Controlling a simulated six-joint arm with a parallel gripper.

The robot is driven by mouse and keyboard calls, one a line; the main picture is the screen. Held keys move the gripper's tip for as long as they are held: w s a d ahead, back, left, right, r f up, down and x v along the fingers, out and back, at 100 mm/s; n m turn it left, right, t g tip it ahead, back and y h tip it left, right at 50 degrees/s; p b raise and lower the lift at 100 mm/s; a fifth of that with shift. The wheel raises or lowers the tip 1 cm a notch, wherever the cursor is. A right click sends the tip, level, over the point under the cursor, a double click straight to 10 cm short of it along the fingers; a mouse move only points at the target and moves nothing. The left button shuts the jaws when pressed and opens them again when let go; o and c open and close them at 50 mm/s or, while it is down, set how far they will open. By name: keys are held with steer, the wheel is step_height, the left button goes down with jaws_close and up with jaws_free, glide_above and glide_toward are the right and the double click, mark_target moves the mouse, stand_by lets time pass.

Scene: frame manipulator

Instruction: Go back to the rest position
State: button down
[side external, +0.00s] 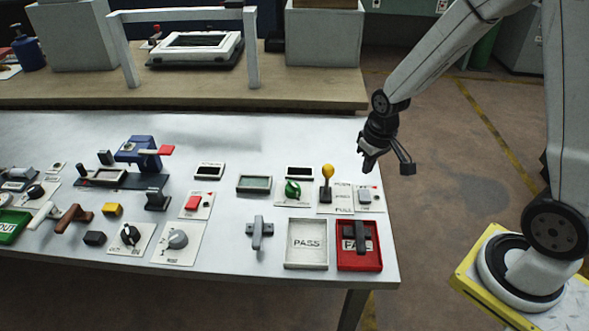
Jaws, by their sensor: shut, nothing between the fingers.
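My gripper (369,163) hangs at the end of my arm, fingers pointing down, over the right edge of the white table (225,280). It is shut and empty. It is above and a little right of the yellow-knobbed lever (327,171) and the small switch panel (369,198), and appears apart from both. My arm comes down from the upper right to the gripper.
A PASS tray (306,262) and a red tray (371,262) with a dark T-shaped piece (356,236) sit at the front right. Switches, knobs and a blue vise-like device (139,150) fill the left. A frame (187,14) stands behind.

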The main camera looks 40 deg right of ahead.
steer(key=s+a+r+n+t, duration=0.1)
steer(key=s+a+r, duration=0.3)
steer(key=s, duration=0.3)
steer(key=shift+a, duration=0.7)
stand_by(0.4)
